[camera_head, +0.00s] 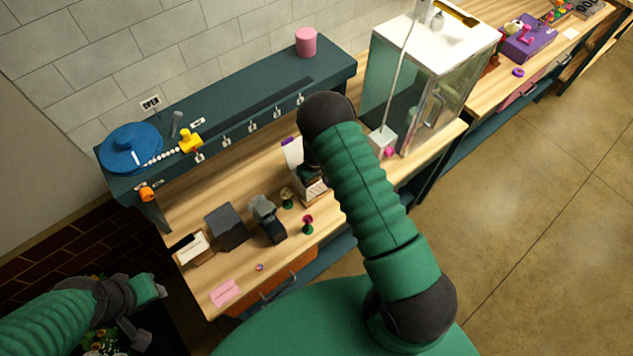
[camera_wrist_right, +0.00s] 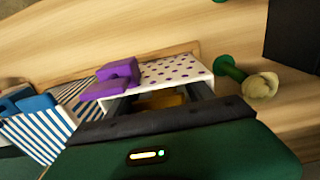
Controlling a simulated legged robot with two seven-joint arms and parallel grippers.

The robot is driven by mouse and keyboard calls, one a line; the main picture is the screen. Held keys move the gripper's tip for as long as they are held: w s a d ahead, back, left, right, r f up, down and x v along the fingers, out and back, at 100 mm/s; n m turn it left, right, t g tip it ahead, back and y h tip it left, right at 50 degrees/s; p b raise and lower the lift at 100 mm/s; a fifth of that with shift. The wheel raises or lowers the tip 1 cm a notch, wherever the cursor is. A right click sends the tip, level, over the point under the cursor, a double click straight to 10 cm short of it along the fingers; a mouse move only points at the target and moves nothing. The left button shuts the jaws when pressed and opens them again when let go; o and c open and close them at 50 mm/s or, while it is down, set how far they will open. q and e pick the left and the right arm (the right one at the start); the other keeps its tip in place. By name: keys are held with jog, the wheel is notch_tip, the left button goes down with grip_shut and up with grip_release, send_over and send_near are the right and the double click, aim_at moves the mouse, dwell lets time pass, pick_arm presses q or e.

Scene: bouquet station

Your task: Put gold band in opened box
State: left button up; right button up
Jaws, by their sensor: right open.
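I cannot pick out the gold band for certain. A small round item (camera_head: 259,267) lies near the counter's front edge, too small to identify. A dark grey box-like thing (camera_head: 267,220) with a raised part may be the opened box; I cannot tell. My right gripper (camera_wrist_right: 160,103) is open over a white dotted box (camera_wrist_right: 172,70) with a purple bow (camera_wrist_right: 118,76). A brownish-gold patch (camera_wrist_right: 162,101) shows between its fingers, and I cannot tell what it is. In the head view my right arm largely hides this gripper. My left gripper (camera_head: 146,308) is at lower left, away from the counter; its jaw state is unclear.
A dark grey block (camera_head: 227,226), a black-and-white case (camera_head: 190,248) and a pink item (camera_head: 225,292) are on the wooden counter. A glass cabinet (camera_head: 420,90) stands at the right.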

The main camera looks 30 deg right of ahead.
aim_at(315, 182)
jog(key=shift+a, duration=0.2)
jog(key=shift+w+d+r, duration=0.1)
jog(key=shift+d, duration=0.05)
jog(key=shift+d+r+b, duration=0.1)
jog(key=shift+r+b, duration=0.2)
jog(key=shift+r, duration=0.05)
notch_tip(315, 182, up, 6)
jog(key=shift+d+f+b, duration=0.1)
jog(key=shift+d+b, duration=0.05)
jog(key=shift+b, duration=1.05)
notch_tip(315, 182, up, 6)
jog(key=a+b, duration=0.1)
pick_arm(q)
jog(key=shift+s+f, duration=0.15)
jog(key=shift+f, duration=1.85)
pick_arm(e)
jog(key=s+a+r+t, duration=0.1)
jog(key=s+a+r, duration=0.3)
jog(key=s, duration=0.4)
jog(key=s+a+r+t, duration=0.1)
jog(key=s+a+r, duration=0.3)
jog(key=s+a, duration=0.3)
jog(key=shift+s+r+m, duration=0.3)
jog(key=shift+s+r, duration=0.1)
jog(key=shift+s, duration=0.25)
